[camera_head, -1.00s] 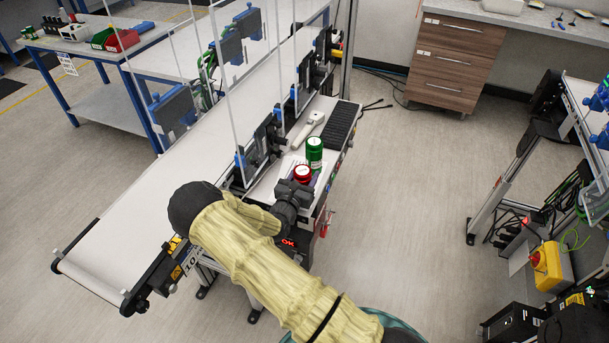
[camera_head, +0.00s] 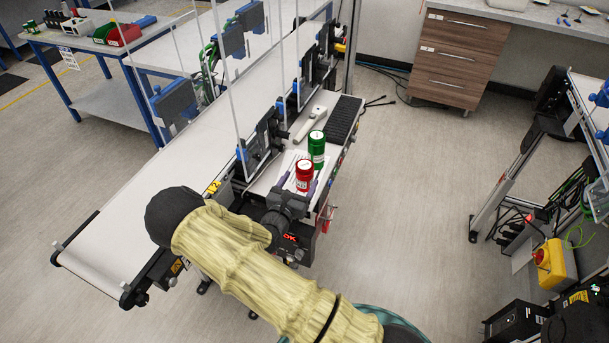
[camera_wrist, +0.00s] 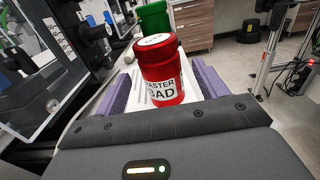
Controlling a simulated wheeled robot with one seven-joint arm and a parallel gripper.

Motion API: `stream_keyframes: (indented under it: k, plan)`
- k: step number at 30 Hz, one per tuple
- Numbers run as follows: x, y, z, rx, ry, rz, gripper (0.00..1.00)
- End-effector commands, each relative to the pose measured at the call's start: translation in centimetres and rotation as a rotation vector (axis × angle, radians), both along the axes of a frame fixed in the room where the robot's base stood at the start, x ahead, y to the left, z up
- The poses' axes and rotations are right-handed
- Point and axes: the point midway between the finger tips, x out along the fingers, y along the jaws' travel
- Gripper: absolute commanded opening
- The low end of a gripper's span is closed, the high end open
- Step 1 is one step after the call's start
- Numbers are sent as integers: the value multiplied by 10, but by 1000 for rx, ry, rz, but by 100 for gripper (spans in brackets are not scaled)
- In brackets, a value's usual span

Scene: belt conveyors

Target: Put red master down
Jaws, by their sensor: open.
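The red master (camera_head: 304,176) is a red can with a white lid label, standing upright on a white sheet on the side shelf of the conveyor.
A grey-white handheld device (camera_head: 309,123) and a black ribbed strip (camera_head: 344,119) lie farther back on the shelf. Clear panels and sensor brackets (camera_head: 262,140) stand along the left side, by the white belt (camera_head: 140,220).

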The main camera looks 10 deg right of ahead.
Motion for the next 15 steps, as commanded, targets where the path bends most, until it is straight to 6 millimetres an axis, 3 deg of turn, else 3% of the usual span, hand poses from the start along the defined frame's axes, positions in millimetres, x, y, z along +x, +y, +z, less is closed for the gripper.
stream_keyframes:
  k: [7, 15]
  plan:
    - [-37, 28, -1, 1, -1, 2, 72]
    - [-49, 36, 0, -1, -1, -1, 72]
